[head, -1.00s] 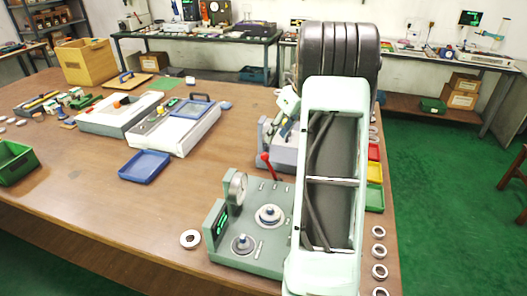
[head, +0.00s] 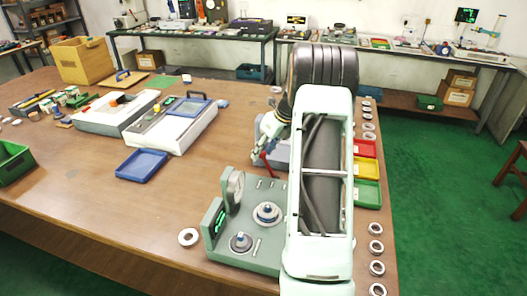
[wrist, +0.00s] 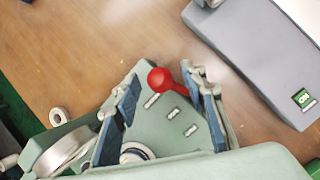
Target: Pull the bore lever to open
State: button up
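The bore lever is red with a round knob (wrist: 160,79) in the wrist view. It stands at the back edge of the green gauge fixture (wrist: 156,118). In the head view the red lever (head: 267,163) shows beside the fixture (head: 232,252), partly hidden by my gripper. My gripper (wrist: 163,88) is open, with a blue-padded finger on each side of the knob and a clear gap to it on both sides. In the head view my gripper (head: 262,148) is just above the lever. My arm hides the fixture's right side.
A grey device (wrist: 258,50) lies beyond the fixture. Red (head: 366,148), yellow (head: 367,171) and green (head: 367,193) bins line the table's right side, near several metal rings (head: 376,247). A blue tray (head: 142,166) lies left. Bare table (head: 100,210) is free there.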

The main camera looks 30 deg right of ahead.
jog(key=shift+c, duration=0.4)
grip_shut()
